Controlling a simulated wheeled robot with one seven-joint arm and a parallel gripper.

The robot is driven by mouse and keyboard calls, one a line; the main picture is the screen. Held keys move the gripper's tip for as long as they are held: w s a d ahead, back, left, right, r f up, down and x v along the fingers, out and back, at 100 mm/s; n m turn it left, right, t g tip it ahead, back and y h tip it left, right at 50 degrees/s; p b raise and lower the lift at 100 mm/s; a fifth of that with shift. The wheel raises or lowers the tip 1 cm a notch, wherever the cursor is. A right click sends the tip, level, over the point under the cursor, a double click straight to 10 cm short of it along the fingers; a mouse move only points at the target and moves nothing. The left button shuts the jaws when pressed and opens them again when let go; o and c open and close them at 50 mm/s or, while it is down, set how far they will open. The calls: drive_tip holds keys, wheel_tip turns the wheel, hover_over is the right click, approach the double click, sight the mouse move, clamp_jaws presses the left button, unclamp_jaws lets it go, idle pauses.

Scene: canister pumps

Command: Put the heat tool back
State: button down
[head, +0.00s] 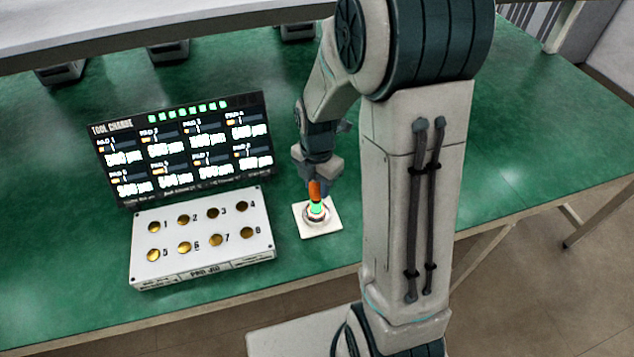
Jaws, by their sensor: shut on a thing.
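The heat tool (314,190) shows as a small orange body under my gripper. My gripper (314,176) points down and is shut on it. The tool's lower end meets a green-lit ring on a white square stand (322,229), which lies on the green table right of the pad box. Whether the tool rests in the ring or hovers just above it, I cannot tell. My gripper's fingers are small here and partly merge with the tool.
The white pad box (205,262) with several numbered gold pads stands left of the stand. A black display (190,150) headed "TOOL CHANGE" stands behind it. A pale shelf (150,25) crosses the back. The green table (530,130) is clear at right.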

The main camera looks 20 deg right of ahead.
drive_tip(key=shift+f, duration=0.15)
drive_tip(key=c, duration=1)
unclamp_jaws()
drive_tip(key=shift+c, duration=0.2)
